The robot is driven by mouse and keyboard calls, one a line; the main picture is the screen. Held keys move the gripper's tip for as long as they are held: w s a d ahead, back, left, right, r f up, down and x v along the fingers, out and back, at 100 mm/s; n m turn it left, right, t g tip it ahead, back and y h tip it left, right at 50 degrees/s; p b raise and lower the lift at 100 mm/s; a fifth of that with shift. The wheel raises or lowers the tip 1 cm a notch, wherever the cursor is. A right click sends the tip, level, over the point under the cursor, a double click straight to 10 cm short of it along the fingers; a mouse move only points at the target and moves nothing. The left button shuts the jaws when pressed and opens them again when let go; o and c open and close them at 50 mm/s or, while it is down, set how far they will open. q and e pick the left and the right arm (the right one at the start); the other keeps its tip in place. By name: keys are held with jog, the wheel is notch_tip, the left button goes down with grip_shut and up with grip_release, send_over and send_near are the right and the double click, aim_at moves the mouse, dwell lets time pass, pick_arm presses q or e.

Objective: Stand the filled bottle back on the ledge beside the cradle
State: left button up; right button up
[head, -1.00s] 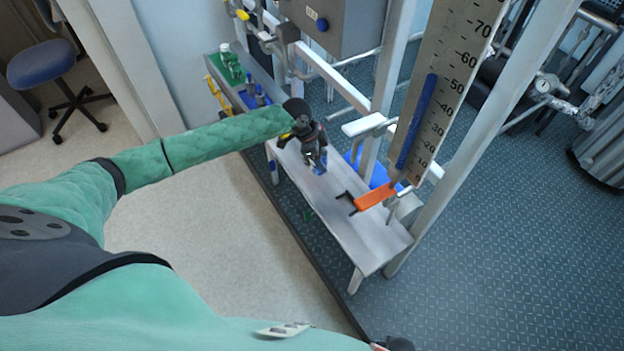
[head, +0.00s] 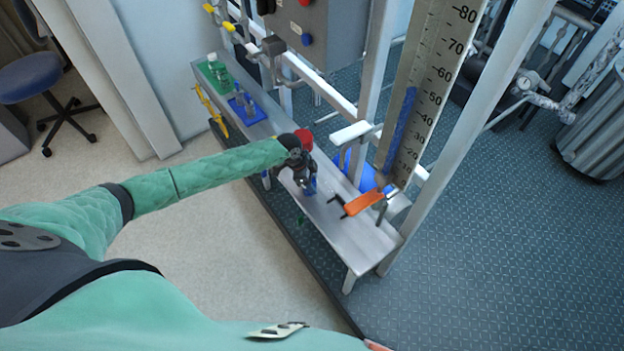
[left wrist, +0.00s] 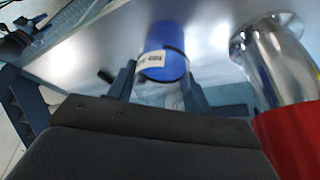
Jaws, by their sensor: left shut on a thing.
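My left gripper (head: 307,184) is shut on a blue bottle, low over the grey metal ledge (head: 345,238). In the left wrist view the bottle (left wrist: 166,62) shows as a blue cylinder with a white label strip, between the two fingers (left wrist: 160,88). The gripper hides much of it in the head view. I cannot tell whether its base touches the ledge. A black forked bracket with an orange part (head: 362,203), possibly the cradle, is to the right of the gripper. My right gripper does not show.
A blue tray (head: 257,113) and green tray (head: 208,74) lie farther left. Frame posts and a scale (head: 432,70) rise behind.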

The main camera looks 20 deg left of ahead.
pick_arm(q)
jog(key=shift+f, duration=0.1)
jog(key=o, duration=1.2)
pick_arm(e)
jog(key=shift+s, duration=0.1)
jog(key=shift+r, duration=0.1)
pick_arm(q)
jog(key=shift+a+r, duration=0.25)
jog(key=shift+r, duration=0.3)
jog(key=shift+a+r+b, duration=0.25)
jog(key=shift+r+b, duration=0.25)
jog(key=shift+r, duration=0.1)
jog(key=b+v, duration=0.2)
jog(key=v, duration=0.7)
jog(key=shift+s+r, duration=0.15)
jog(key=shift+r, duration=0.2)
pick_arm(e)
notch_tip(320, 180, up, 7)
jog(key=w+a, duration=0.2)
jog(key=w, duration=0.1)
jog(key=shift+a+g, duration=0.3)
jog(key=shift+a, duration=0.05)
